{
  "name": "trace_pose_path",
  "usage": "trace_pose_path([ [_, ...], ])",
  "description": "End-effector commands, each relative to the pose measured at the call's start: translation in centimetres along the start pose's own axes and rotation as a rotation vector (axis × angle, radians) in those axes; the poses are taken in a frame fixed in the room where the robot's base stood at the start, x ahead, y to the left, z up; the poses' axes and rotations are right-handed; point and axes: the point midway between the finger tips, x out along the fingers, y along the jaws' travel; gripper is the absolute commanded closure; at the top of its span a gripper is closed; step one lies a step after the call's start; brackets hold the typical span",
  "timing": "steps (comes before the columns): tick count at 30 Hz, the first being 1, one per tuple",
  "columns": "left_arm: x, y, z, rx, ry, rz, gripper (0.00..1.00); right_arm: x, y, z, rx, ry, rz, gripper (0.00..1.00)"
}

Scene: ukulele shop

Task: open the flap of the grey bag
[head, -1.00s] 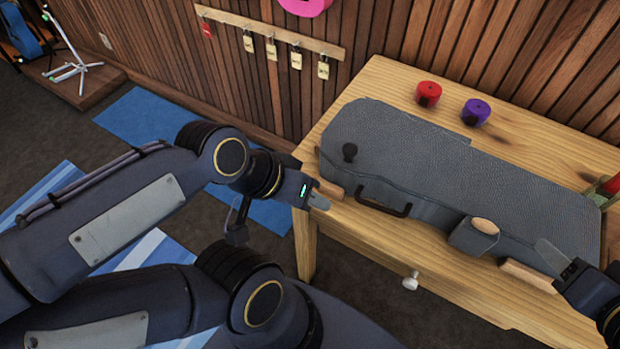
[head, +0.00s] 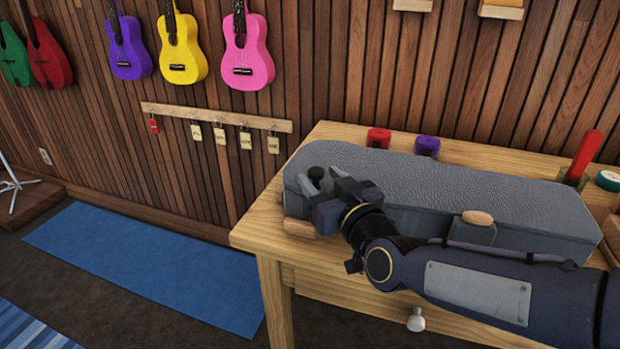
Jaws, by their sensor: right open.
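The grey bag (head: 450,180) lies long side toward me on the wooden table. Its top looks closed. My left gripper is out of view.
A red roll (head: 379,138) and a purple roll (head: 427,146) stand behind the bag. A red-handled item (head: 585,155) stands at the back right. The table's left front corner (head: 255,240) is bare.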

Motion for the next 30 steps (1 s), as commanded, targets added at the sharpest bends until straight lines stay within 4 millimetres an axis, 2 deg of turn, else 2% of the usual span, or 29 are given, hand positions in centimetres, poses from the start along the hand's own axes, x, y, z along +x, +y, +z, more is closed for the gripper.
trace_pose_path([
  [3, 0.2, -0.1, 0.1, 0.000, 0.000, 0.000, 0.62, 1.7, 0.0, 0.1, 0.000, -0.001, 0.000, 0.52],
  [7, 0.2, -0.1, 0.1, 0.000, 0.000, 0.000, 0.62, 2.8, 0.0, 0.1, 0.000, 0.000, 0.000, 0.52],
  [17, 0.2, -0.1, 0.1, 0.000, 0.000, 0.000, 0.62, 3.1, 0.1, 0.0, 0.001, 0.000, 0.000, 0.53],
  [27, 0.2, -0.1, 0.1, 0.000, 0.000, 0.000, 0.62, 3.1, 0.1, 0.0, 0.001, -0.001, 0.000, 0.98],
  [30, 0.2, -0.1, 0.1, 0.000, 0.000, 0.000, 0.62, 3.1, 0.1, 0.0, 0.001, -0.001, 0.000, 1.00],
])
